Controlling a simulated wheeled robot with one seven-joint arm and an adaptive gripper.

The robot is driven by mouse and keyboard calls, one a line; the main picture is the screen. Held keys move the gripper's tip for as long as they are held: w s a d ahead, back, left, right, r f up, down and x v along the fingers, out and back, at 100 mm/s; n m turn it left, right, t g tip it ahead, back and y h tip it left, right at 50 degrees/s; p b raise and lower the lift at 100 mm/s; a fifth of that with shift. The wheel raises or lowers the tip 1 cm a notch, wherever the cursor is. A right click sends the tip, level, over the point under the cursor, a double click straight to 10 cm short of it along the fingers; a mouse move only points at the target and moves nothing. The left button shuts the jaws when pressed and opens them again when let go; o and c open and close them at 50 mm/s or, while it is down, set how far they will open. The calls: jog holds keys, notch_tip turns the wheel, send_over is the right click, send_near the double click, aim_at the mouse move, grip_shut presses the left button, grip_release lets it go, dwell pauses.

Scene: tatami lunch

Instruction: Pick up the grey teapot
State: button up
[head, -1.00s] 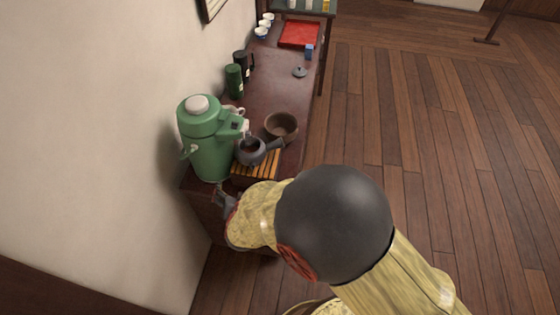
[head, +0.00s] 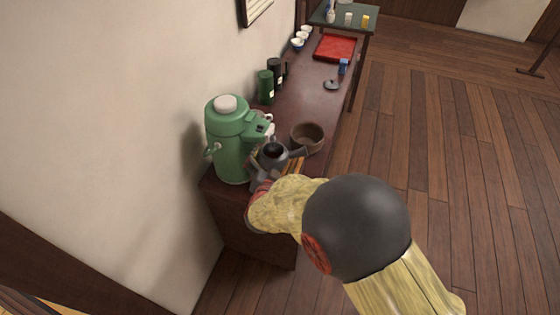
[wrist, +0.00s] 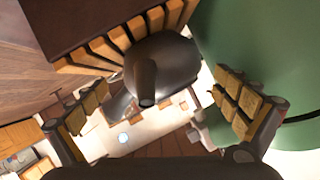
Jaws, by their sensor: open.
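The grey teapot (head: 272,152) stands lidless on a slatted wooden stand at the near end of the dark cabinet, beside the green flask. A stubby projection points right from it. My gripper (head: 262,184) is just on the near side of the teapot, partly hidden by my arm. In the wrist view, my gripper (wrist: 162,112) is open, with yellow-padded fingers spread left and right. The teapot (wrist: 172,62) shows ahead between them, with a dark tube pointing at the camera. I cannot tell whether that tube is spout or handle. Neither finger is visibly closed on it.
The tall green flask (head: 231,150) stands close left of the teapot. A brown bowl (head: 307,137) is behind right. The wooden stand (wrist: 105,48) is below the teapot. A dark lid (head: 331,85), canisters (head: 265,87) and a red tray (head: 336,46) are farther along the cabinet (head: 305,95).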

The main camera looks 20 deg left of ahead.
jog(key=shift+w+a+f, duration=0.1)
jog(key=shift+w+f, duration=0.05)
jog(key=shift+w, duration=0.35)
jog(key=shift+c, duration=0.4)
jog(key=c, duration=1.5)
jog(key=shift+c, duration=0.8)
